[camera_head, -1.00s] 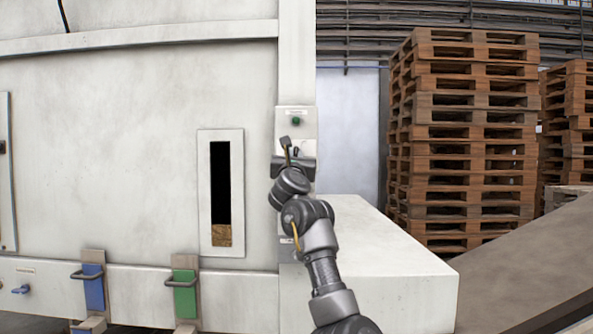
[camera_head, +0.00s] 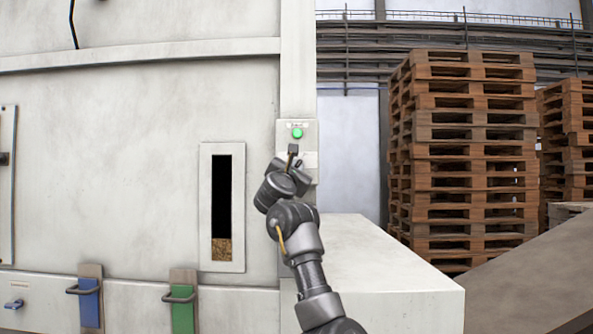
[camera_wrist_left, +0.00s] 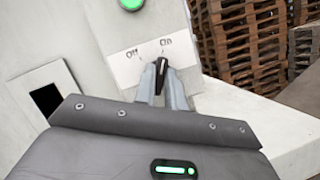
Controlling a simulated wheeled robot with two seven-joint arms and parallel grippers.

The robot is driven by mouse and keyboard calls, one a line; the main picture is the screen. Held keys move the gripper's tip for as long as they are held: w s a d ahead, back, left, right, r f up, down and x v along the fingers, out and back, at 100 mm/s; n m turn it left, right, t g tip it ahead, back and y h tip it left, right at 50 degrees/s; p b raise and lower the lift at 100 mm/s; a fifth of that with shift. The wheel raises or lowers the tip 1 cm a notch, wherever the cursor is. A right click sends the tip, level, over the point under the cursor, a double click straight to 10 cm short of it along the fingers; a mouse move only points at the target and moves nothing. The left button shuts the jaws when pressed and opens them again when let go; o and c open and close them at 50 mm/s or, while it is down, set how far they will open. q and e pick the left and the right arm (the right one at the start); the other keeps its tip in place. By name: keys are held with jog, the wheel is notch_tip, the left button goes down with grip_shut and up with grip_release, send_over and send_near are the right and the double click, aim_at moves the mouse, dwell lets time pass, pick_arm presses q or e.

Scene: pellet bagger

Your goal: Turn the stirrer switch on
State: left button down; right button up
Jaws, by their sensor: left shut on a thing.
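The stirrer switch is a small black knob (camera_wrist_left: 161,70) below a white label (camera_wrist_left: 150,55) marked "Off" and "On" in the left wrist view. Its tip leans slightly to the right, toward "On". My left gripper (camera_wrist_left: 163,86) is shut on the knob, with a finger on each side of it. In the head view my left gripper (camera_head: 292,165) is at the switch panel (camera_head: 311,133) and hides most of the switch. A green lamp (camera_head: 297,133) glows above it; the lamp also shows in the left wrist view (camera_wrist_left: 131,4). My right gripper is in neither view.
A sight window (camera_head: 222,247) with brown pellets low inside is left of the panel. Blue (camera_head: 90,303) and green (camera_head: 183,312) handled parts sit lower left. A white block (camera_head: 385,268) stands right of my arm, with stacked pallets (camera_head: 465,150) behind.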

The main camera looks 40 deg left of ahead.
pick_arm(q)
jog(key=shift+r, duration=0.15)
jog(key=c, duration=1.5)
grip_release()
jog(key=shift+d, duration=0.1)
jog(key=shift+o, duration=0.2)
jog(key=b+v, duration=0.2)
jog(key=v, duration=0.8)
jog(key=shift+s+f, duration=0.3)
jog(key=shift+f, duration=0.1)
